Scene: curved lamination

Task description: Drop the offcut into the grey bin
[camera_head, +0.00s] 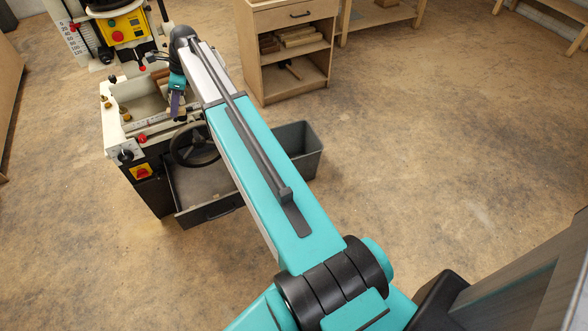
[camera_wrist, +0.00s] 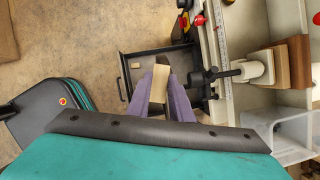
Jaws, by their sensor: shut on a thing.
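My gripper (camera_wrist: 160,86) shows in the wrist view with its purple fingers closed on a pale wooden block, the offcut (camera_wrist: 160,77). The block is held between the fingertips. In the head view my gripper (camera_head: 177,104) is at the upper left, over the front of the machine, and the block is hard to make out. The grey bin (camera_head: 309,157) stands on the floor beside the machine, to the right of my gripper. My arm hides its left part, and little of its inside shows.
A dark drawer (camera_head: 207,212) is pulled out low on the machine (camera_head: 115,130); the wrist view shows a small wooden piece (camera_wrist: 135,65) in it. A handwheel (camera_head: 193,146) sits above it. A wooden cabinet (camera_head: 290,85) stands behind the bin. The floor at right is clear.

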